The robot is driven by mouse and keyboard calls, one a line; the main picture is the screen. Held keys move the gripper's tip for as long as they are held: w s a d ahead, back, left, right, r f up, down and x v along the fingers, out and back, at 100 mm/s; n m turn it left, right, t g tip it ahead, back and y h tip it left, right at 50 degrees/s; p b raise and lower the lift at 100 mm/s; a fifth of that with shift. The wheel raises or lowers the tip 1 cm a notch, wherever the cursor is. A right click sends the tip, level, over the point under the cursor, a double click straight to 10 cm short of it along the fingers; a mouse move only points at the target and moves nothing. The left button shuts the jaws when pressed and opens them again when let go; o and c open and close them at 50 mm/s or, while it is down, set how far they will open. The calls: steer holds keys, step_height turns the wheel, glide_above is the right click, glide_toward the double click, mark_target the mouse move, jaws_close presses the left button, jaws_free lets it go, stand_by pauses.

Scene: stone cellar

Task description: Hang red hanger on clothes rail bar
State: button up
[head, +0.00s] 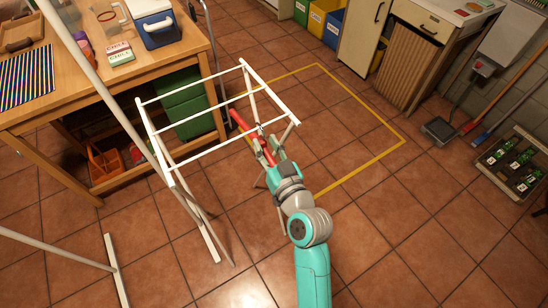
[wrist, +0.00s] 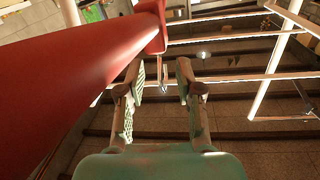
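The red hanger (head: 243,124) is at the front right bar of a white rack (head: 163,136). Whether the hook rests on the bar is unclear. My gripper (head: 270,156) is beside the hanger's near end. In the wrist view my gripper (wrist: 161,75) has its fingers apart, with the hook in the gap, and neither pad visibly presses on it.
A white pole (head: 95,80) crosses the upper left, and a white floor stand (head: 117,270) is at lower left. A wooden workbench (head: 188,50) stands behind the rack. A yellow floor outline (head: 362,180) surrounds mostly clear tiles at right. A bottle crate (head: 512,165) is far right.

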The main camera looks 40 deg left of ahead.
steer(key=shift+x, duration=1.05)
jaws_close()
steer(key=shift+d+r, duration=0.25)
steer(key=shift+r, duration=0.95)
